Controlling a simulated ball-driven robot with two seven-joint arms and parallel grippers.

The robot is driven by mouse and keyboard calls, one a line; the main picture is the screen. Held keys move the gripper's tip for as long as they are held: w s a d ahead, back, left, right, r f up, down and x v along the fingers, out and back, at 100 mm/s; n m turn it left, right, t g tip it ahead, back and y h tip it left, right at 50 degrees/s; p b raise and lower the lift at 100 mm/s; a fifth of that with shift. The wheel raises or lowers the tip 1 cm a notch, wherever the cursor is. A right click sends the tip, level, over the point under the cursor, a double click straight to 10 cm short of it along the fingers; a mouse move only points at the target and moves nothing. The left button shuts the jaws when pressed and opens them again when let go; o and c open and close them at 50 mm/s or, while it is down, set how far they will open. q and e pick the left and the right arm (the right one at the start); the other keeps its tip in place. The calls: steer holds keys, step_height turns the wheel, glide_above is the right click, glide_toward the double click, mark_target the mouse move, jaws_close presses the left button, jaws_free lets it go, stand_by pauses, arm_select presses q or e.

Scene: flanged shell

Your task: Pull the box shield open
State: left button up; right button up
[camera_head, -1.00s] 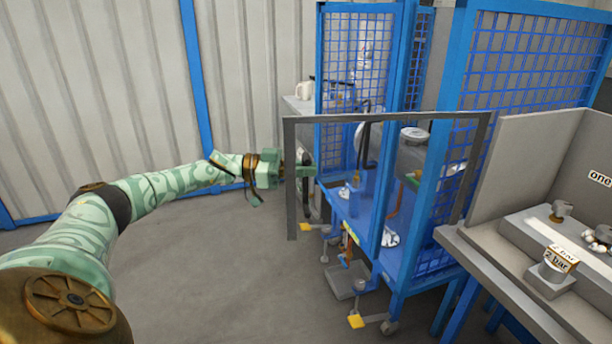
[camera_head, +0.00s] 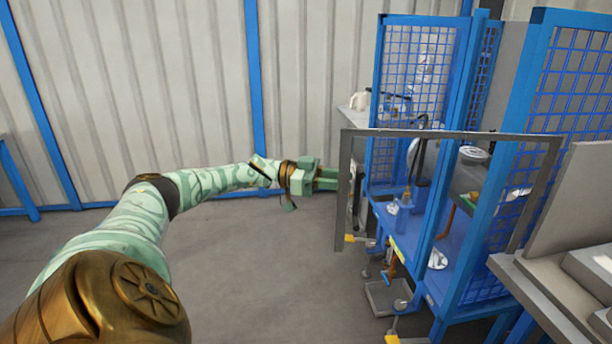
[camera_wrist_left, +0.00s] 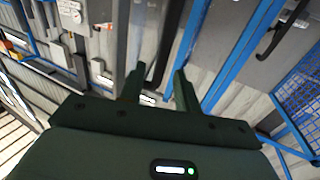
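The box shield is a grey rectangular frame (camera_head: 450,134) with a see-through middle, standing upright in front of the blue mesh machine cage. A dark upright handle (camera_head: 357,183) shows just behind its left post in the head view. My left gripper (camera_head: 328,179) points right at that post, its fingertips just left of it. In the left wrist view my left gripper (camera_wrist_left: 160,82) is open, its two fingers apart with nothing held between them. A black bar (camera_wrist_left: 173,35), probably the handle, lies beyond the gap. My right gripper is not in view.
A grey bench (camera_head: 550,290) is close at the right. The grey floor (camera_head: 260,270) left of the cage is clear.

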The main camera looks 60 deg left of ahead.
arm_select(q)
steer(key=v, duration=1.1)
steer(key=shift+s+a+b, duration=0.25)
steer(key=shift+a+b, duration=0.05)
steer(key=shift+b, duration=0.05)
